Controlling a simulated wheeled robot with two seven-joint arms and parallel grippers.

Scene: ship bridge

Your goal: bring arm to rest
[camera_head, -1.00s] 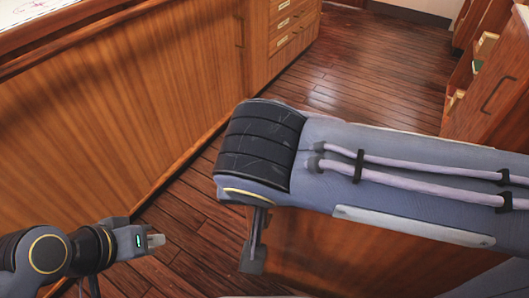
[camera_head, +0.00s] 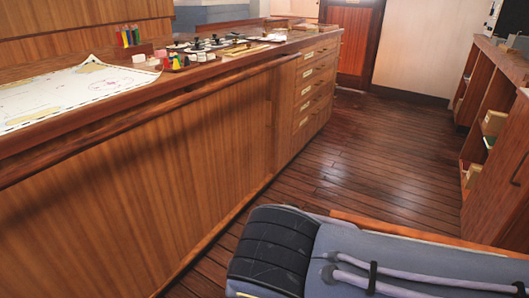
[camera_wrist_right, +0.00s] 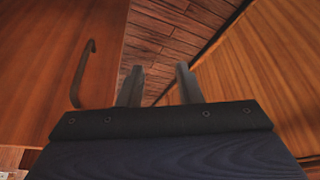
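My right arm (camera_head: 400,255) crosses the bottom right of the head view, with a blue-grey link, a black ribbed end and purple hoses. Its gripper is hidden in that view. In the right wrist view my right gripper (camera_wrist_right: 158,85) has its two fingers apart with nothing between them, above the plank floor. My left arm and left gripper are outside both current views.
A long wooden counter (camera_head: 150,180) runs along the left, with a chart (camera_head: 65,90) and small items on top and drawers (camera_head: 315,85) at its far end. Shelves (camera_head: 490,120) stand at the right. The plank floor (camera_head: 350,160) between is clear. A handle (camera_wrist_right: 82,72) is near the right gripper.

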